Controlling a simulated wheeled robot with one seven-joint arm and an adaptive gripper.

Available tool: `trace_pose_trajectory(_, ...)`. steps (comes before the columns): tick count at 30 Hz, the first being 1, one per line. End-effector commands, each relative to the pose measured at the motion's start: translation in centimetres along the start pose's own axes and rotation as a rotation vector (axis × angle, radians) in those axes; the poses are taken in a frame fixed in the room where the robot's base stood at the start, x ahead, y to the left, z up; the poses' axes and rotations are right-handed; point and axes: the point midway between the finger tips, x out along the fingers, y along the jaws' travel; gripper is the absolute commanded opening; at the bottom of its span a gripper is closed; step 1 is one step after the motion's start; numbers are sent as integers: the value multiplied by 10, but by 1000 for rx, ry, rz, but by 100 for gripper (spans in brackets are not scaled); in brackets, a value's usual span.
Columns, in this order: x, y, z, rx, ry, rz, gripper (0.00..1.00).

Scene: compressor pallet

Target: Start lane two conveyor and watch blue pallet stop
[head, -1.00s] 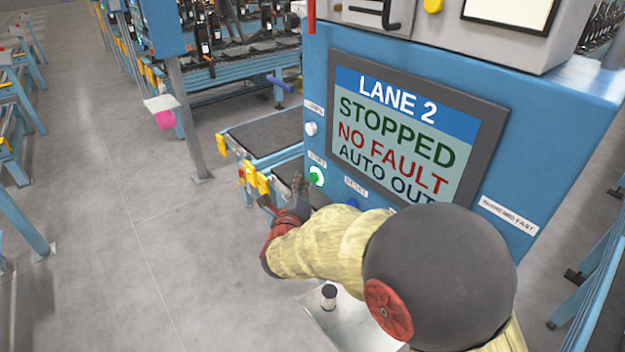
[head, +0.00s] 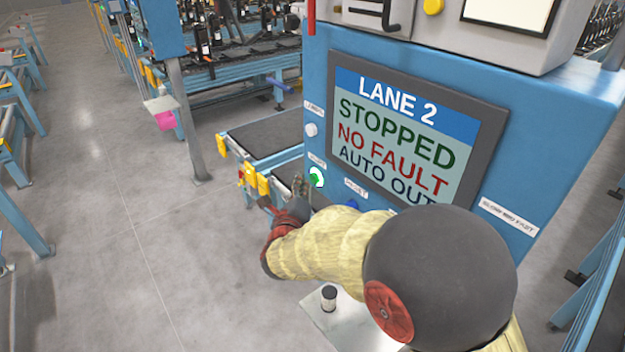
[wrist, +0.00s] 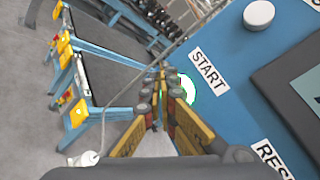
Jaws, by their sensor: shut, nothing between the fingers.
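The blue lane 2 control panel (head: 555,150) fills the right of the head view. Its screen (head: 405,130) reads LANE 2, STOPPED, NO FAULT, AUTO OUT, the last word partly covered by my arm. The green-ringed white start button (head: 317,177) is left of the screen's lower corner. My gripper (head: 299,184) is shut and empty, just left of the button. In the wrist view, the fingertips (wrist: 166,76) overlap the left side of the start button (wrist: 187,89), below the START label (wrist: 209,72). I cannot tell whether they touch it. No blue pallet can be made out.
A white lamps button (head: 311,129) sits above the start button, and a blue reset button (head: 352,203) to its lower right. A dark-topped conveyor (head: 268,135) runs behind the panel. A post (head: 186,120) stands left of it. Grey floor (head: 120,200) is open at left.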

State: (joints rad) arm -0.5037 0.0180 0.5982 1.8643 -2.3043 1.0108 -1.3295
Motion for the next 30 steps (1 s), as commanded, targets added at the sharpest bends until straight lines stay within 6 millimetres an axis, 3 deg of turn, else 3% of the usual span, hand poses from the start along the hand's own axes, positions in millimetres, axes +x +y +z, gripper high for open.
trace_pose_trajectory(30,6,-5,-4,0,0,0,0)
